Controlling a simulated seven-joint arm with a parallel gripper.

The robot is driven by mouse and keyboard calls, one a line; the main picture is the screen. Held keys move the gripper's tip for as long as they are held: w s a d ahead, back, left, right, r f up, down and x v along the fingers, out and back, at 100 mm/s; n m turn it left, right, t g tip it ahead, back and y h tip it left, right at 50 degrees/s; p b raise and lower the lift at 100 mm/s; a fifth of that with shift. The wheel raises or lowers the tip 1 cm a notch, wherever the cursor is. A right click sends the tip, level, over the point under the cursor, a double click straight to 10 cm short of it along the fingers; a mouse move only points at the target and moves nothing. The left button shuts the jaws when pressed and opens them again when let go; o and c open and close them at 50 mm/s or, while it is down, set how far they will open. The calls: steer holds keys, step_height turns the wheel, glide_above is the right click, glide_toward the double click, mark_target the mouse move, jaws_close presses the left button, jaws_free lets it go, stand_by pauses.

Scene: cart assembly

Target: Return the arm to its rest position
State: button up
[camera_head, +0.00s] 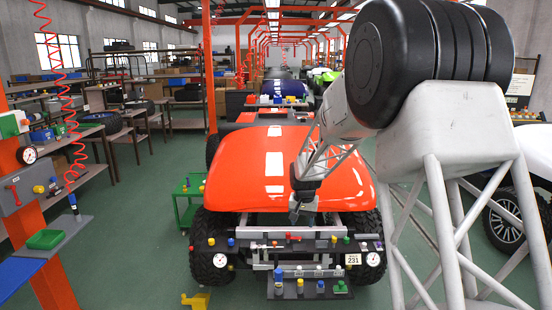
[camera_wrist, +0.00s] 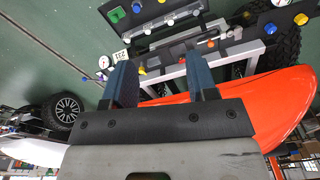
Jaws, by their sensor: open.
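My gripper (camera_head: 296,213) hangs over the front edge of the orange hood (camera_head: 265,160) of the cart, in front of the hood and above the front panel (camera_head: 215,243). In the wrist view my gripper (camera_wrist: 165,85) shows two dark blue fingers held well apart with nothing between them. Beyond the fingers, the wrist view shows the grey frame bar (camera_wrist: 190,68) and the panel with coloured knobs. The fingers appear apart from the bar, though the exact gap is hard to judge.
A lower shelf (camera_head: 310,294) carries several small coloured parts. A green trolley (camera_head: 189,196) stands left of the cart and a yellow block (camera_head: 196,300) lies on the floor. An orange post with a tool panel (camera_head: 28,190) stands at the left. The green floor between is clear.

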steer(key=s+d+r, duration=0.2)
steer(key=s+r, duration=0.3)
steer(key=s, duration=0.4)
steer(key=s+d+r+n+t, duration=0.1)
steer(key=s+d+r, duration=0.1)
steer(key=s+r, duration=0.45)
steer(key=s+d+r, duration=0.2)
steer(key=s+r, duration=0.2)
steer(key=s, duration=0.6)
steer(key=s+d+n, duration=0.1)
steer(key=s+d, duration=0.2)
steer(key=s, duration=2.4)
steer(key=shift+s+f+t, duration=0.3)
steer(key=shift+f+t, duration=0.05)
steer(key=shift+t, duration=0.05)
